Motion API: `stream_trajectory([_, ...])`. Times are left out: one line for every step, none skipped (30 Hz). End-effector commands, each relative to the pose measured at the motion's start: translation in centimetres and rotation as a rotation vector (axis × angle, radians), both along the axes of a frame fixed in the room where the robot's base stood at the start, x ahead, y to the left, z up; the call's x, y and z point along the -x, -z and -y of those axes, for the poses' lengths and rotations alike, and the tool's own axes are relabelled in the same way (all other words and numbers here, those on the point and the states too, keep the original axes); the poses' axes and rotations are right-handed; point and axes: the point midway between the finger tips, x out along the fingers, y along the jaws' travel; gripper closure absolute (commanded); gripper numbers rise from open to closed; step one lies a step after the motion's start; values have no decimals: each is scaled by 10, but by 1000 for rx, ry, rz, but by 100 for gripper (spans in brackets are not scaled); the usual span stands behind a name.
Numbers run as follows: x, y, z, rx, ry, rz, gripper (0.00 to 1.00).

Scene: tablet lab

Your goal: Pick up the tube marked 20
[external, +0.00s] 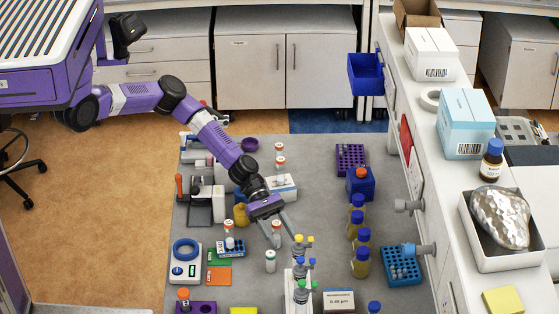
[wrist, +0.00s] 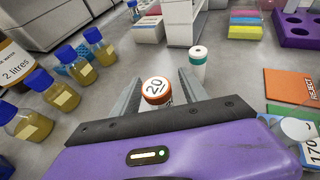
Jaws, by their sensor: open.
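The tube marked 20 (wrist: 156,90) has a white cap top with a black 20 and an orange rim. In the wrist view it stands upright between the fingers of my gripper (wrist: 161,80), with gaps beside it; its lower part is hidden. In the external view my open gripper (external: 281,240) points down over the grey bench, and an orange-topped tube (external: 277,226) shows between its fingers. Its number cannot be read there.
Blue-capped bottles (external: 361,262) stand to the right. An orange REJECT card (wrist: 292,86) lies flat.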

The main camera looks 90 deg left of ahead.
Motion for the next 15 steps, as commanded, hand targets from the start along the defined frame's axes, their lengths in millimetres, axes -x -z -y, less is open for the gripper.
stream_trajectory([0,0,0,0,0,0,48])
stream_trajectory([0,0,0,0,0,0,54])
stream_trajectory([0,0,0,0,0,0,62])
stream_trajectory([0,0,0,0,0,0,68])
stream_trajectory([0,0,0,0,0,0,74])
stream_trajectory([0,0,0,0,0,0,81])
stream_trajectory([0,0,0,0,0,0,87])
stream_trajectory([0,0,0,0,0,0,93])
stream_trajectory([0,0,0,0,0,0,100])
stream_trajectory([0,0,0,0,0,0,100])
stream_trajectory([0,0,0,0,0,0,100])
stream_trajectory([0,0,0,0,0,0,100])
stream_trajectory([0,0,0,0,0,0,100])
stream_trajectory([0,0,0,0,0,0,100])
stream_trajectory([0,0,0,0,0,0,100])
